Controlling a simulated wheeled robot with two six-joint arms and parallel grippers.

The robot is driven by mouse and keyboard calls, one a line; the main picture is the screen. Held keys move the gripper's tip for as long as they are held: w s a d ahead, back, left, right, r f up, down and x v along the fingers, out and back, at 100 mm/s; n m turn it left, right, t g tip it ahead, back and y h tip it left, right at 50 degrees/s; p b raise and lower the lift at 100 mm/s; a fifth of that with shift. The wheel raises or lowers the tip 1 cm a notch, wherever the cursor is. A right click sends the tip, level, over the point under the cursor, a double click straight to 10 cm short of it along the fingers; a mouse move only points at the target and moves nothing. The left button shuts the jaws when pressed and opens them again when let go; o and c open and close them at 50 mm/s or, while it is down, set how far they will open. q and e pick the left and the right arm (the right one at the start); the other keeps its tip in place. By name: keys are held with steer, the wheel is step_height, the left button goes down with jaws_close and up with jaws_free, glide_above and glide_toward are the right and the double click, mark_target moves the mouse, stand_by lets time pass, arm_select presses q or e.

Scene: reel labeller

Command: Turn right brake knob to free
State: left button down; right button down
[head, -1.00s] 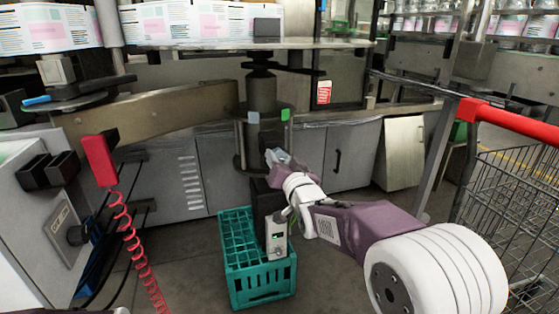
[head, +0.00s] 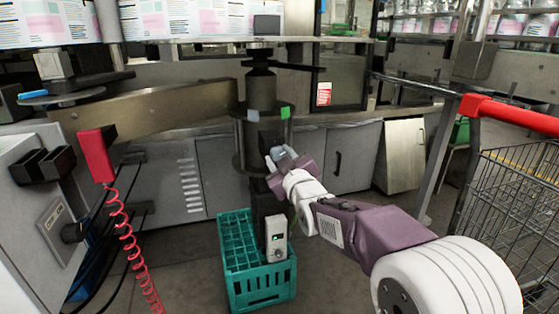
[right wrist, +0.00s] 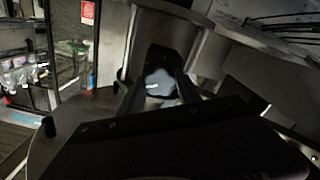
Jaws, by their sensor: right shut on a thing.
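The right brake knob shows in the right wrist view as a rounded blue-grey piece (right wrist: 160,84) with a pale mark. It sits in front of a dark mount, between the two dark fingers of my right gripper (right wrist: 158,92). The fingers are shut on it. In the head view my right gripper (head: 278,158) reaches the front of the dark column (head: 262,95), below a grey-blue tab and a green tab (head: 285,112). There the knob is mostly hidden by the gripper. My left gripper is in neither view.
A wire cart with a red handle (head: 510,115) is at the right. A red handset with a coiled cord (head: 97,155) hangs at the left.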

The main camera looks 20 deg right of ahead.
steer(key=n+b, duration=0.1)
steer(key=n, duration=0.5)
steer(key=shift+f+b, duration=0.1)
steer(key=shift+b, duration=0.25)
steer(key=n+b, duration=0.1)
steer(key=n, duration=0.5)
steer(key=shift+b, duration=0.35)
steer(key=c, duration=0.8)
jaws_free()
steer(key=shift+c, duration=0.2)
